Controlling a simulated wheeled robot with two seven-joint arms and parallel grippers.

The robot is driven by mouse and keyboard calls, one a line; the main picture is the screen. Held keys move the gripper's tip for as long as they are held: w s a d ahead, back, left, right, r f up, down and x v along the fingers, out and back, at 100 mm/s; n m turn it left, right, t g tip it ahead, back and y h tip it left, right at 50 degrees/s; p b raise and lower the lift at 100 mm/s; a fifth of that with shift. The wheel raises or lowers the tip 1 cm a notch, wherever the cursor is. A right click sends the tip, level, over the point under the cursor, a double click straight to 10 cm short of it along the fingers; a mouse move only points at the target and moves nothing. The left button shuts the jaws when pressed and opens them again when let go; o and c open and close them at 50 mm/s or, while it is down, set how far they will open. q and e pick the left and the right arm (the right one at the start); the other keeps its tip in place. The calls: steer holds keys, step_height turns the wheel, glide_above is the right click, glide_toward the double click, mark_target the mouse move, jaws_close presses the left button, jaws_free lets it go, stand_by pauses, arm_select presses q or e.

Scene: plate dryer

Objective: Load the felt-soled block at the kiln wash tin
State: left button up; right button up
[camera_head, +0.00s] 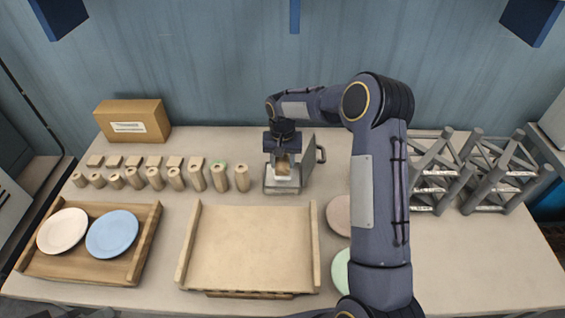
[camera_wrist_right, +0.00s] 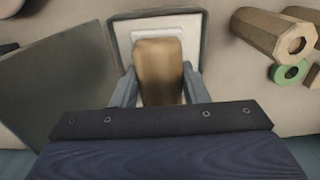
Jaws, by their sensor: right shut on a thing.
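The tan block (camera_head: 283,168) is between the fingers of my right gripper (camera_head: 283,160), over the square grey kiln wash tin (camera_head: 281,190). In the right wrist view the block (camera_wrist_right: 158,65) stands between both fingers (camera_wrist_right: 158,80), above the white inside of the tin (camera_wrist_right: 122,38). Its lower end is at or close to the white; I cannot tell if it touches. The felt sole is hidden. The tin's grey lid (camera_head: 307,157) stands open at its right side. My left gripper is not in view.
Several wooden tubes and blocks (camera_head: 197,178) stand left of the tin. An empty wooden tray (camera_head: 250,245) lies in front. A left tray (camera_head: 138,262) holds a white plate (camera_head: 62,230) and a blue plate (camera_head: 111,234). Grey racks (camera_head: 490,175) stand right, and a cardboard box (camera_head: 133,120) back left.

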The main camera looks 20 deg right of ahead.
mark_target(282, 160)
steer(key=shift+r+p, duration=1.15)
steer(key=shift+r, duration=1.15)
steer(key=shift+r, duration=0.1)
